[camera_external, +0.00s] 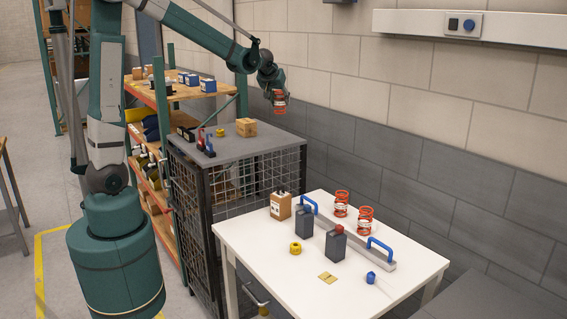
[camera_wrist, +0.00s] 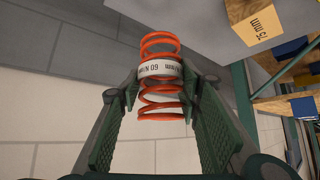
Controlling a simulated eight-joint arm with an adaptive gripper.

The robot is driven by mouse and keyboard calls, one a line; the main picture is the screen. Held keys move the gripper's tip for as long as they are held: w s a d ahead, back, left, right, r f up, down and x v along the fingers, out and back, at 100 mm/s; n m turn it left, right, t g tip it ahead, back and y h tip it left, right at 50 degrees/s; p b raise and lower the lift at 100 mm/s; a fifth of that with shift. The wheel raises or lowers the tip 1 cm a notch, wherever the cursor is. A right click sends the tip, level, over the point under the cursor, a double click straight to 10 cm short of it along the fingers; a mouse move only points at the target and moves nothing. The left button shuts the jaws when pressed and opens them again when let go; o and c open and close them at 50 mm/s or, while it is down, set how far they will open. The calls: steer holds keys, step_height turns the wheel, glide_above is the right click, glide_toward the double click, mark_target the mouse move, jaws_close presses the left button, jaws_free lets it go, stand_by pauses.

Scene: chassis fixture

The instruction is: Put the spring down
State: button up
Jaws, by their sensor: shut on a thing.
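An orange-red coil spring with a white printed band is in my gripper. It shows in the external view (camera_external: 279,102) and fills the middle of the wrist view (camera_wrist: 161,72). My gripper (camera_wrist: 160,88) is shut on it, with a green ribbed finger on each side of the band. In the external view my gripper (camera_external: 277,90) holds the spring in the air, near the wall and beyond the right part of the cage top. Two similar orange springs stand upright on the white table (camera_external: 262,262), one farther back (camera_external: 341,203) and one nearer (camera_external: 365,220).
The grey cage top (camera_external: 262,140) carries a wooden block (camera_external: 246,127), a yellow part (camera_external: 220,132) and red and blue items at left. The table also holds dark containers (camera_external: 335,244), a brown box (camera_external: 280,205), a blue-handled bar (camera_external: 381,264) and a yellow part (camera_external: 295,248). Its front left is clear.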

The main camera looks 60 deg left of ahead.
steer(key=a+r+n+g+y+p, duration=0.1)
steer(key=a+r+n, duration=0.1)
steer(key=a, duration=0.2)
glide_above(275, 139)
step_height(275, 139, down, 4)
steer(key=shift+w+a+f, duration=0.1)
steer(key=shift+a+f, duration=0.2)
steer(key=shift+f, duration=0.5)
steer(key=shift+f, duration=2.9)
steer(key=shift+f+p, duration=0.3)
steer(key=shift+f, duration=1.75)
steer(key=shift+f, duration=0.2)
